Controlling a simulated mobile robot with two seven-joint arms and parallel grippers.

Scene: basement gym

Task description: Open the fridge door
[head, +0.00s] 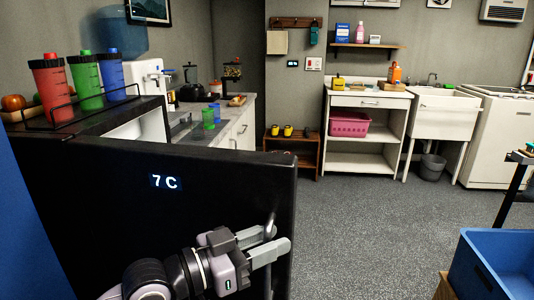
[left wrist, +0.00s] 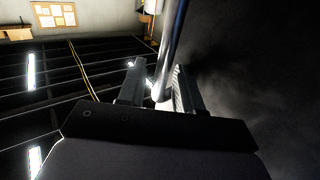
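The black fridge door (head: 110,200) shows a "7 C" display in the head view. It stands partly open, with a pale inner surface (head: 150,126) showing behind its top edge. A vertical metal bar handle (head: 270,222) is near the door's right edge. My left gripper (head: 272,243) is at this handle, its two fingers spread. In the left wrist view the handle (left wrist: 172,40) passes between the fingertips (left wrist: 158,82), closer to the right finger, with a gap at the left one. Firm contact cannot be made out. My right gripper is out of view.
Red, green and blue bottles (head: 87,82) stand in a rack on the fridge top. A counter (head: 233,115) with cups is behind the door. A blue crate (head: 495,268) is at the lower right. The grey floor (head: 370,225) right of the door is clear.

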